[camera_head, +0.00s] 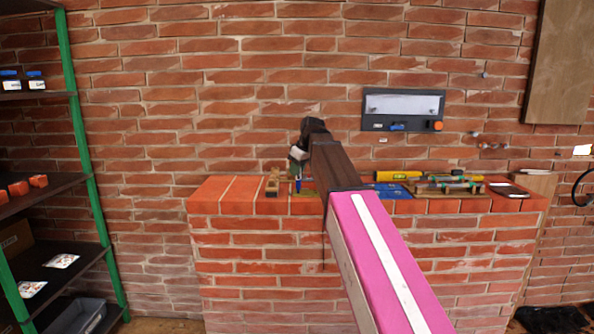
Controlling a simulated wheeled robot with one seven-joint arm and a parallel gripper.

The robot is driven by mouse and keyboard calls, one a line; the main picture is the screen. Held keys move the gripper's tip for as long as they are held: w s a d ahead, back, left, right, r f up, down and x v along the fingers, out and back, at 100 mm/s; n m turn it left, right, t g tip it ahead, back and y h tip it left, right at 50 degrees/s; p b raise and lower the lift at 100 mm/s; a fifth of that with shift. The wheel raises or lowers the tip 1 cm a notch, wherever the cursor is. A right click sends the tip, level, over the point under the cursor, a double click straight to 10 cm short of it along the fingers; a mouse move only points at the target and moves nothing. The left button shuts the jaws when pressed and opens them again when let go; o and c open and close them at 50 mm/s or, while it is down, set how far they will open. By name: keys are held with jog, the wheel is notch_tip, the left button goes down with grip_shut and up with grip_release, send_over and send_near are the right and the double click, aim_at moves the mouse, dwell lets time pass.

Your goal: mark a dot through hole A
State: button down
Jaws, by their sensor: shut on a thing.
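My arm reaches up from the lower right, and my gripper (298,166) is over the left part of the brick ledge. It points down and is small in view, partly hidden by my own dark wrist. It is shut on what looks like a slim blue marker (298,184), whose lower end is close above the ledge top or touching it; I cannot tell which. Hole A cannot be made out. A small wooden block (272,182) stands just left of the gripper.
The brick ledge (260,262) also bears a yellow tube (398,176), a blue mat (391,191), a tool tray (447,188) and a dark flat thing (509,190). A grey panel (370,120) hangs on the wall above. A green-posted shelf (84,160) stands left.

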jog(key=shift+r, duration=3)
